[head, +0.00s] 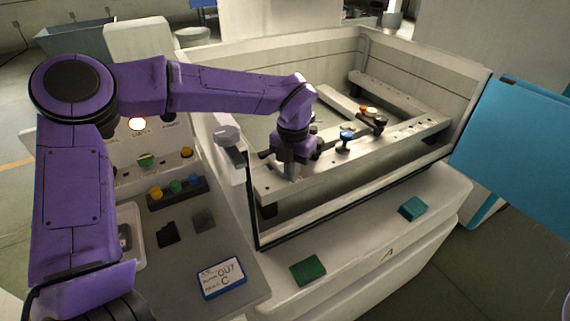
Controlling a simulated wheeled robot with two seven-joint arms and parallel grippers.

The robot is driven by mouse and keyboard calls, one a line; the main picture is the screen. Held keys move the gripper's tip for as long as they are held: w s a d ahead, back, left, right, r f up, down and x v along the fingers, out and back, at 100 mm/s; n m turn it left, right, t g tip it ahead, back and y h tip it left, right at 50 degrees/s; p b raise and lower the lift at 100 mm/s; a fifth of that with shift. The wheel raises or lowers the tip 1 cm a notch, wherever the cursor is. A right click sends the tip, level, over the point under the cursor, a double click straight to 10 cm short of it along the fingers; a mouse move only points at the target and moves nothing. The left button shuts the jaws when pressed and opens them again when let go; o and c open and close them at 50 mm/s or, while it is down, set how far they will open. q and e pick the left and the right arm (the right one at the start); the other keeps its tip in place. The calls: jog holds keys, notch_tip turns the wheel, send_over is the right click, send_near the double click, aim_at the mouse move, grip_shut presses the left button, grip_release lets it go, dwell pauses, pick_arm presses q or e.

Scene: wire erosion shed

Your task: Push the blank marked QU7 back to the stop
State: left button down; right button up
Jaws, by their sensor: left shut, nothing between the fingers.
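My left gripper (292,171) points down inside the open tank (425,67), over the left end of the front pale metal rail (385,145). It is shut with nothing visible in it. I cannot tell whether its tips touch the rail. A card with a blue edge (222,278) lies on the console at the lower left; its print looks like QU7 with a C below. I can read no QU7 marking on any piece in the tank, and the wrist hides part of the rail there. My right gripper is out of view.
A blue-topped knob (346,136) and an orange-topped clamp (370,112) stand at the rails. The tank walls surround the work area. A green block (308,269) and a teal block (412,208) lie on the front ledge, which bears a letter A. A blue panel (520,130) stands right.

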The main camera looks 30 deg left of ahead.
pick_arm(q)
jog(key=shift+w+a+r+p, duration=0.1)
jog(key=shift+w+a+p, duration=0.4)
jog(key=shift+a+p, duration=0.3)
dwell(0.4)
jog(key=shift+s+d+b, duration=0.15)
jog(key=shift+d+b, duration=0.05)
jog(key=shift+b, duration=0.1)
jog(key=shift+s+d, duration=0.1)
jog(key=shift+d, duration=0.2)
notch_tip(320, 180, up, 7)
jog(key=p, duration=0.6)
